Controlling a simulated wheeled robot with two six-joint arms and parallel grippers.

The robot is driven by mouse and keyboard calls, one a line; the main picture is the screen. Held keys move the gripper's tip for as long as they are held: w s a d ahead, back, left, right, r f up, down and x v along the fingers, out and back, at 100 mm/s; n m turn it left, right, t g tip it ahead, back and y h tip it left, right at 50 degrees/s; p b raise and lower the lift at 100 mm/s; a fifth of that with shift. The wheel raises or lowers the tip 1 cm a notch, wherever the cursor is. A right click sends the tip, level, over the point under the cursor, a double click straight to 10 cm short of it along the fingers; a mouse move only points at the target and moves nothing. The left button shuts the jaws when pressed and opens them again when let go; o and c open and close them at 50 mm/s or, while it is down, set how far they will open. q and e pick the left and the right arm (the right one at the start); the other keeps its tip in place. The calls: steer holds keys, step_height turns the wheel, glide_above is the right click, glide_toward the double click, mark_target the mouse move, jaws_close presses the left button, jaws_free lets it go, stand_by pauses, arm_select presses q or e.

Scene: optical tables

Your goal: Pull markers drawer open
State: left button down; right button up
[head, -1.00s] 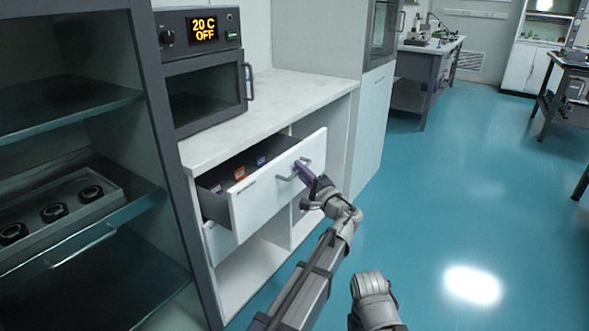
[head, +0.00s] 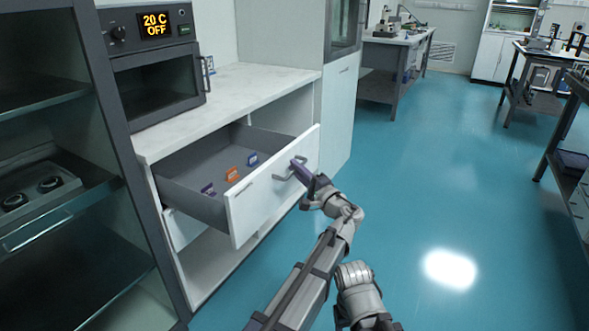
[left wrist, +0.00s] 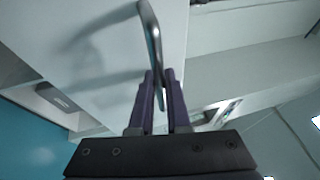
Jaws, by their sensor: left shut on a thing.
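The drawer (head: 255,205) has a white front and grey inside, and it stands well out of the white cabinet under the counter. Three small items, purple (head: 208,189), orange (head: 232,174) and blue (head: 253,160), stand in it. My left gripper (head: 298,168) is shut on the metal bar handle (head: 283,178) of the drawer front. In the left wrist view the handle (left wrist: 152,40) runs down between the purple fingers (left wrist: 160,92). My right gripper is not in view.
An oven (head: 155,65) reading 20 C OFF stands on the white counter (head: 225,100). A dark shelf unit (head: 60,210) is at the left. Open blue floor (head: 430,180) lies to the right, with work tables further back.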

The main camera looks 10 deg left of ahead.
arm_select(q)
steer(key=c, duration=0.9)
jaws_free()
